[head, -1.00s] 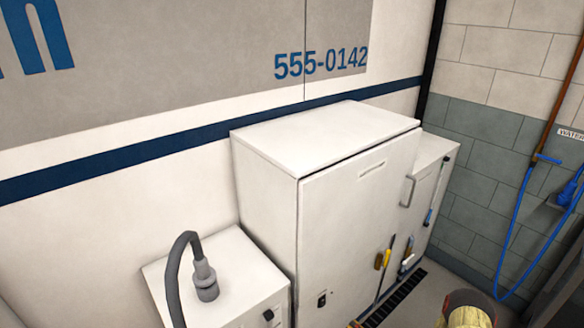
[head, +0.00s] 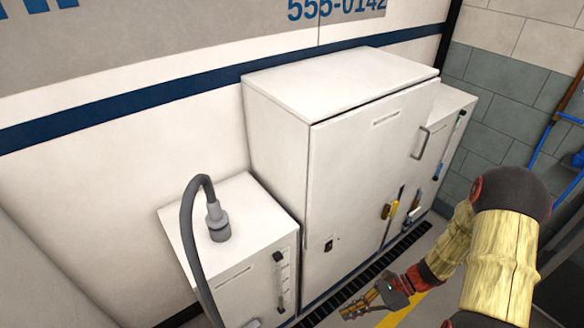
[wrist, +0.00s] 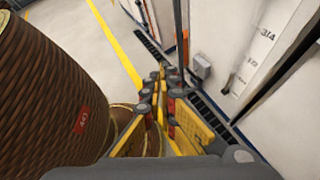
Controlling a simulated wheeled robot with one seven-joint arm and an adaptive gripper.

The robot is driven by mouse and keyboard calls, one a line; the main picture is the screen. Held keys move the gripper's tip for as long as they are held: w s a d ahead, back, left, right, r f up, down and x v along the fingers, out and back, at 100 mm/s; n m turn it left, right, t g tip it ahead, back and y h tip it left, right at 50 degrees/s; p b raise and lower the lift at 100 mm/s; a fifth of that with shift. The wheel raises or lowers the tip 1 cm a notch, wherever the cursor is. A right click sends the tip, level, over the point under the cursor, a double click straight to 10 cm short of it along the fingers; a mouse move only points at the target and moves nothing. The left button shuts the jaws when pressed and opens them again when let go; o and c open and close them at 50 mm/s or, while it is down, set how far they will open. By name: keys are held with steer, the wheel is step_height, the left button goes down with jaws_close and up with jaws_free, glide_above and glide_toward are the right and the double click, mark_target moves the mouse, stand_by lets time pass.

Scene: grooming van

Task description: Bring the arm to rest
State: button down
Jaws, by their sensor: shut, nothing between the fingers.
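My gripper (head: 350,310) shows at the bottom of the head view, low in front of the white cabinets. Its yellow fingers point down and to the left in the picture. In the wrist view the gripper (wrist: 160,82) is shut, with its fingertips together and nothing between them. My arm comes in from the right of the head view and is bent, with the gripper apart from the cabinets. A ribbed brown part of my own body fills the left of the wrist view.
A tall white cabinet (head: 365,165) stands against the van wall, its door shut. A lower white cabinet (head: 245,295) with a grey hose (head: 188,230) stands to its left. A dark floor grate (head: 340,292) runs along their front. Blue piping (head: 545,150) is on the right wall.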

steer(key=s+d+r+n+h, duration=0.2)
steer(key=r+n+h, duration=0.15)
steer(key=r, duration=0.25)
steer(key=s+d+r+n+t+h, duration=0.1)
steer(key=s+d+r+n+h, duration=0.15)
steer(key=r+n, duration=0.3)
steer(key=s+d+r+n+h, duration=0.1)
steer(key=r+n+h, duration=0.25)
steer(key=r, duration=0.35)
steer(key=s+a+r+n+t, duration=0.1)
steer(key=r+t, duration=0.1)
steer(key=r, duration=0.3)
steer(key=s+a+r+n+t+h, duration=0.1)
steer(key=r+n+t, duration=0.1)
steer(key=r, duration=0.4)
steer(key=s+a+r+n+t+h, duration=0.1)
steer(key=s+r+n+t, duration=0.1)
steer(key=r, duration=0.3)
steer(key=shift+a+r+t, duration=0.35)
steer(key=shift+t, duration=0.25)
steer(key=shift+a, duration=0.15)
